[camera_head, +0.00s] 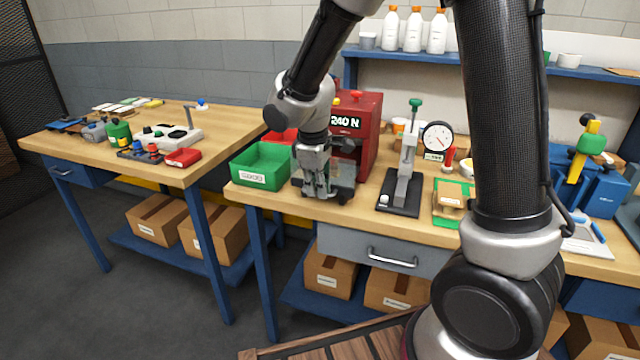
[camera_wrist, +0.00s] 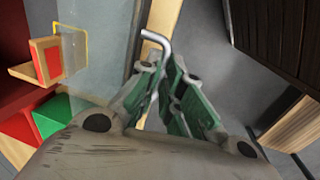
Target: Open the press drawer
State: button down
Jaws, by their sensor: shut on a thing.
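The red press (camera_head: 365,135) stands on the right-hand bench, with a display reading 240 N. A clear, glass-like front part (camera_head: 343,178) shows low at its front, partly hidden behind my gripper (camera_head: 318,188). In the wrist view, the clear panel (camera_wrist: 105,50) has a bent grey metal handle (camera_wrist: 157,42) beside it. My gripper (camera_wrist: 164,72) is shut on this handle, with the green finger pads on either side of it. Behind the panel is a small wood-and-red piece (camera_wrist: 47,60). I cannot tell how far out the drawer stands.
A green bin (camera_head: 262,166) stands close to the left of my gripper. A lever stand (camera_head: 402,190) and a dial gauge (camera_head: 437,138) stand to the right. A grey bench drawer (camera_head: 380,250) is below the worktop. Bare floor lies between the two benches.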

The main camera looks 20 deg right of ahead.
jog(key=c, duration=1.8)
grip_release()
jog(key=shift+c, duration=0.2)
jog(key=shift+r, duration=0.1)
notch_tip(320, 180, up, 12)
jog(key=s+a, duration=0.1)
jog(key=shift+s+f, duration=0.2)
jog(key=shift+s, duration=0.15)
jog(key=shift+a, duration=0.1)
jog(key=s+d+r+m+t, duration=0.1)
jog(key=s+d+r+m, duration=0.1)
jog(key=s+d+m, duration=0.3)
jog(key=s+d+r+m+t+y, duration=0.1)
jog(key=s+d+m, duration=0.4)
jog(key=s+d, duration=0.8)
jog(key=shift+s+d+r+m+t, duration=0.35)
jog(key=shift+s+r, duration=0.5)
jog(key=shift+s, duration=0.4)
